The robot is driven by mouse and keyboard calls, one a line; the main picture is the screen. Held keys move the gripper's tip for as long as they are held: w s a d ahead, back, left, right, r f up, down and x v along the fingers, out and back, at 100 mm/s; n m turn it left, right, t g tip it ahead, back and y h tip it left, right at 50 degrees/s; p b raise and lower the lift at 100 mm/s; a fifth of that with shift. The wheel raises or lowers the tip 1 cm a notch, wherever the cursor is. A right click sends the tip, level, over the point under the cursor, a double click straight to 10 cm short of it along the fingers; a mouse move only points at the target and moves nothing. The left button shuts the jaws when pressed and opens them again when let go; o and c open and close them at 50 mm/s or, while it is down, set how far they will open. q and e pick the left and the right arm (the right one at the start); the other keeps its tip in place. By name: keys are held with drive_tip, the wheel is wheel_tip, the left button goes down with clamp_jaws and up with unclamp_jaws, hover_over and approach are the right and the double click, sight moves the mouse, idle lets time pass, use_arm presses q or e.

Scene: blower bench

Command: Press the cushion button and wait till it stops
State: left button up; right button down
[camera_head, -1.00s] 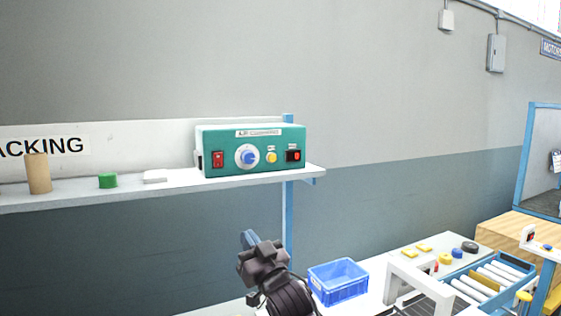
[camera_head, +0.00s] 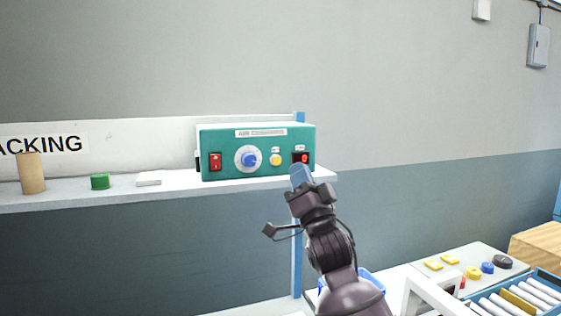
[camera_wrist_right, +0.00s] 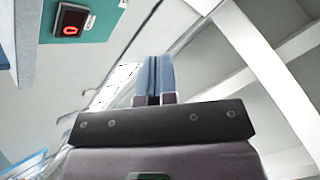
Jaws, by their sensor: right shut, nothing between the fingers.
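The teal air cushion box (camera_head: 225,138) stands on the shelf. Its front has a red rocker switch (camera_head: 215,162), a blue dial (camera_head: 249,159), a yellow button (camera_head: 276,160) and a small dark display (camera_head: 301,158) with a red digit. In the right wrist view the display (camera_wrist_right: 70,22) reads 0. My right gripper (camera_head: 301,174) is shut and empty. In the head view its blue fingertips are just below the display, down and right of the yellow button. In the right wrist view the fingers (camera_wrist_right: 154,75) point upward, apart from the display. My left gripper is out of view.
On the shelf (camera_head: 130,197) left of the box are a white pad (camera_head: 149,178), a green cylinder (camera_head: 100,181) and a brown tube (camera_head: 32,173). A blue bin (camera_head: 372,280) is partly behind my arm. A panel with coloured buttons (camera_head: 470,262) and a roller conveyor (camera_head: 510,300) lie lower right.

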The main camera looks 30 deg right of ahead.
sight(276, 160)
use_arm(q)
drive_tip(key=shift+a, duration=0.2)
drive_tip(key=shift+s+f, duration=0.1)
use_arm(e)
drive_tip(key=shift+a, duration=0.1)
use_arm(q)
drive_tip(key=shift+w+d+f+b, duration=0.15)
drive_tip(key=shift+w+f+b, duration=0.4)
drive_tip(key=shift+b, duration=0.75)
use_arm(e)
drive_tip(key=shift+w+d, duration=0.35)
drive_tip(key=shift+w, duration=1.05)
drive_tip(key=shift+w+d, duration=0.4)
drive_tip(key=shift+w, duration=1.05)
drive_tip(key=shift+w+d, duration=0.35)
drive_tip(key=shift+w, duration=1.05)
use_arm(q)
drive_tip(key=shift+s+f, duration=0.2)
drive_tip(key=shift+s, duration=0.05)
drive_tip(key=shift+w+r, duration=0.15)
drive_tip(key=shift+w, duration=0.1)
use_arm(e)
drive_tip(key=shift+w, duration=0.1)
